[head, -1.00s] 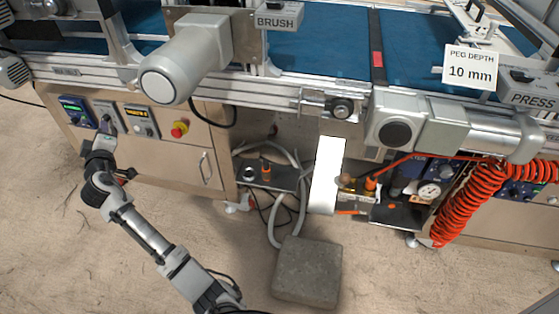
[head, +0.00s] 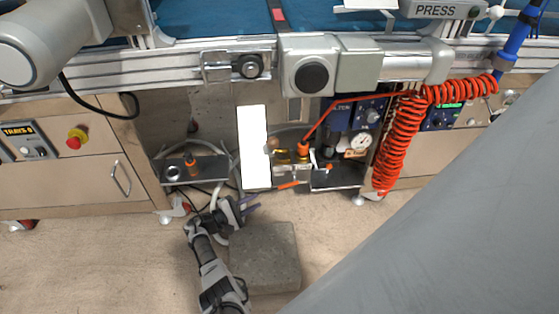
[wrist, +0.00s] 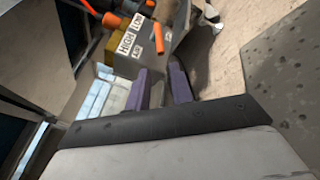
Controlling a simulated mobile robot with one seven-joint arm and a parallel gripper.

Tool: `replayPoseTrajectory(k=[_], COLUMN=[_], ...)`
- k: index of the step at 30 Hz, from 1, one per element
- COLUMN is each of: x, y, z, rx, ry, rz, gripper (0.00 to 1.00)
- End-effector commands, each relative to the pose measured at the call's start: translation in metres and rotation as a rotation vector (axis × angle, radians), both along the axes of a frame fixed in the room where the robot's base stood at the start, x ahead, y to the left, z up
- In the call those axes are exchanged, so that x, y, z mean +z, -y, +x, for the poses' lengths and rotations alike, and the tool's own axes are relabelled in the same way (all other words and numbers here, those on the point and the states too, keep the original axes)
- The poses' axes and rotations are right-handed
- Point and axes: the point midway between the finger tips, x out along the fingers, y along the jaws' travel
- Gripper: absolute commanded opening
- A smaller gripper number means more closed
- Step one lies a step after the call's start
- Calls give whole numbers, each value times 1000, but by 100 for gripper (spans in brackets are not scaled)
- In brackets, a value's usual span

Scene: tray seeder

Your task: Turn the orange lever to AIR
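The orange lever (head: 289,185) is a short bar at the lower front of a small grey valve box (head: 292,173), under the machine. In the wrist view the lever (wrist: 158,38) shows beside the box (wrist: 120,65), whose white labels seem to read HIGH, LOW and AIR. I cannot tell for sure which label the lever points to. My gripper (head: 252,204) is low, left of and below the lever, apart from it. In the wrist view its purple fingers (wrist: 160,88) are spread with nothing between them; the box and lever are beyond the fingertips.
A white panel (head: 253,148) hangs just left of the valve box. A grey stone block (head: 262,258) lies on the floor close to my gripper. A coiled red hose (head: 398,140) hangs at the right. A shelf (head: 205,170) with small parts is at the left.

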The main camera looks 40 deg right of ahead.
Motion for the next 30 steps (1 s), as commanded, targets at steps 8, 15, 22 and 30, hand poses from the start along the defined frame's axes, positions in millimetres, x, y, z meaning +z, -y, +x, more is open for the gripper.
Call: replayPoseTrajectory(k=[8, 15, 22, 30], x=[-1, -2, 0, 0], y=[59, 102, 119, 120], z=[-6, -9, -10, -10], rx=[-3, -2, 2, 3], ry=[2, 3, 3, 3], rz=[2, 2, 2, 3], gripper=[22, 22, 22, 22])
